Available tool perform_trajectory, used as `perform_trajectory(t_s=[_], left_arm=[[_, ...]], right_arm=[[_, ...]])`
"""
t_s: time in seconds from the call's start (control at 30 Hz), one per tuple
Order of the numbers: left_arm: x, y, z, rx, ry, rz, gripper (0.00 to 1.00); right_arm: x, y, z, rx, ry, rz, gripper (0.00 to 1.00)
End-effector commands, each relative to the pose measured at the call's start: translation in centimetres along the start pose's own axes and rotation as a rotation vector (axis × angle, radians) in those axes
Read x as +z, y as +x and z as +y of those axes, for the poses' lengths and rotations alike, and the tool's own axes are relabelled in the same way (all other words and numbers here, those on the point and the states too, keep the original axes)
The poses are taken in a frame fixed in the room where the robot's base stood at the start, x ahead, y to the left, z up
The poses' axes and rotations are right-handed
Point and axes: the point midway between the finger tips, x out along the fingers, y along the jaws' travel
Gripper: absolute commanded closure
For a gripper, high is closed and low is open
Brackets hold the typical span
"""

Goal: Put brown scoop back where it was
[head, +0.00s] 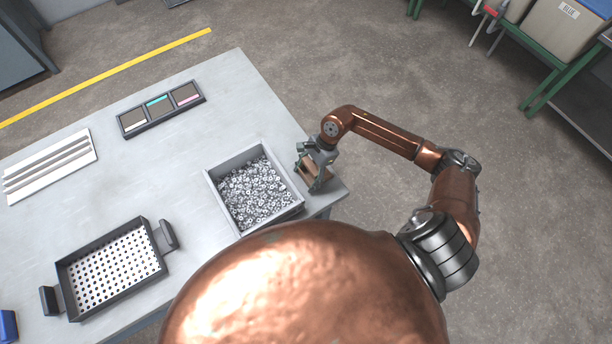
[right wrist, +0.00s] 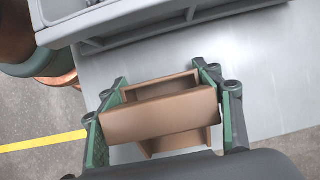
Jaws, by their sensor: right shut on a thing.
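The brown scoop (right wrist: 158,114) is between the green-padded fingers of my right gripper (right wrist: 165,110) in the right wrist view, its open box shape facing up the picture. In the head view my right gripper (head: 314,172) is at the table's right corner, just right of the grey bin of metal parts. The scoop (head: 308,172) shows there only as a small brown patch, partly hidden by the gripper. Whether the scoop touches the table top I cannot tell. My left gripper is not in view.
The grey bin (head: 213,198) full of small metal parts stands on the grey table (head: 190,160) close left of my right gripper. A perforated basket (head: 62,277) with handles, a three-compartment tray (head: 149,126) and a white ribbed rack (head: 47,166) lie further left. The table's edge is near.

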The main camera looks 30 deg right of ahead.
Motion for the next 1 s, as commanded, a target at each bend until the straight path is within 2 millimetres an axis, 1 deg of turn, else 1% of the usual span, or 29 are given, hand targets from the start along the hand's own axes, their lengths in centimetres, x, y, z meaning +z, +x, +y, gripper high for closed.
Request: perform_trajectory(t_s=[0.27, 0.3, 0.5, 0.53, 0.77, 0.87, 0.93, 1.0], left_arm=[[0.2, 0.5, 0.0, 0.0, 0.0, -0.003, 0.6], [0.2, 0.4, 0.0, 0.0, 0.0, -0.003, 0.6], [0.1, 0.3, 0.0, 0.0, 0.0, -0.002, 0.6], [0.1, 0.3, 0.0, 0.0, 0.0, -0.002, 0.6], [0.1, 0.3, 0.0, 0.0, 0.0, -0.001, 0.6], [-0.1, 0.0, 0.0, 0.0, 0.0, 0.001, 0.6], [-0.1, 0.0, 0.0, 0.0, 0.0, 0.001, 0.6], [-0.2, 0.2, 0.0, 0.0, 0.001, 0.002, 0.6]], right_arm=[[-0.2, 0.4, 0.0, 0.001, -0.001, 0.0, 0.96], [-0.1, 0.3, 0.0, 0.001, 0.0, 0.0, 0.37], [-0.1, 0.2, 0.0, 0.001, 0.0, 0.0, 0.23], [-0.1, 0.2, 0.0, 0.001, 0.0, 0.0, 0.22], [-0.1, 0.2, 0.0, 0.001, 0.0, 0.0, 0.22], [0.1, -0.1, 0.0, 0.0, 0.0, 0.0, 0.22], [0.0, -0.7, -0.1, -0.002, -0.001, 0.002, 0.22], [-0.1, -1.7, -0.1, -0.002, -0.001, 0.003, 0.22]])
